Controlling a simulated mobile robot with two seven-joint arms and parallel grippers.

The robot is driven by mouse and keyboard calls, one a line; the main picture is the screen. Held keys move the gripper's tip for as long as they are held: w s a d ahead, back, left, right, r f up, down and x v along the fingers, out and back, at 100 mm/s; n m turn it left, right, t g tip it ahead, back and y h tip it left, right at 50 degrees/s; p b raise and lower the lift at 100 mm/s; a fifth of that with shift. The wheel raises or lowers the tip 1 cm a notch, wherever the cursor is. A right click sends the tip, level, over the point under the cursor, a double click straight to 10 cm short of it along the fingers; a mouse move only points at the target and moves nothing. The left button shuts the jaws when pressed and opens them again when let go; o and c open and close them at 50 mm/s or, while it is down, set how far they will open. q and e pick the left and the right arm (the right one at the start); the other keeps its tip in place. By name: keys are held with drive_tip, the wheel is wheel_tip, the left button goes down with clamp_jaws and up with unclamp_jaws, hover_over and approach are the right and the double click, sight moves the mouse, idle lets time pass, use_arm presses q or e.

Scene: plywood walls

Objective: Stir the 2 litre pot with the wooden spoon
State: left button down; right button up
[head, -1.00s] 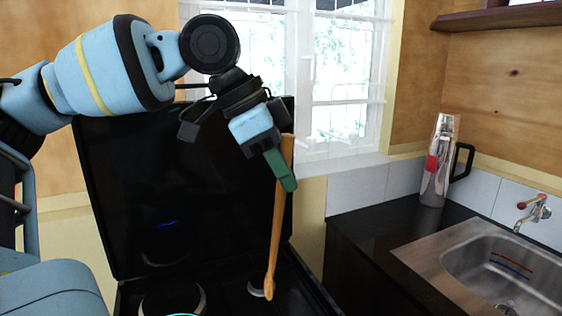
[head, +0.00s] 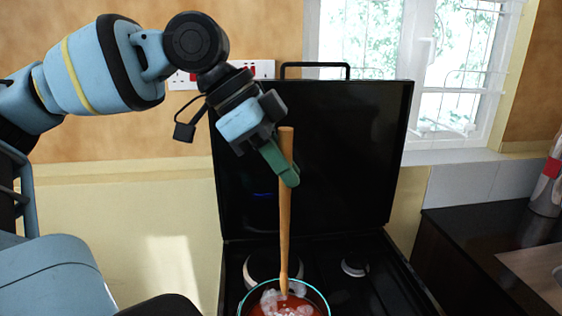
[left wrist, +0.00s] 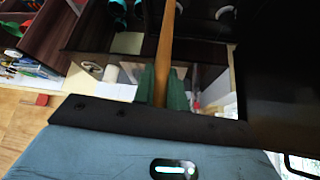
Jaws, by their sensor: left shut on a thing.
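The wooden spoon (head: 285,225) hangs nearly upright in the head view, its lower end at the pot. My left gripper (head: 288,172) is shut on the upper part of its handle. The handle (left wrist: 166,50) also shows between the green fingers of my left gripper (left wrist: 163,88) in the left wrist view. The pot (head: 322,292) is at the bottom edge, partly cut off, with red contents and pale lumps. The spoon's lower end overlaps the pot's contents; I cannot tell how deep it is. My right gripper is not in view.
The black stove (head: 395,270) has burners behind the pot and a raised black lid (head: 345,150) at its back. A dark counter (head: 480,225) with a steel sink (head: 535,270) stands to the right. A flask (head: 547,190) stands at the right edge.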

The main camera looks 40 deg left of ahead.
use_arm(q)
drive_tip(key=shift+w+f, duration=0.1)
drive_tip(key=shift+f, duration=0.05)
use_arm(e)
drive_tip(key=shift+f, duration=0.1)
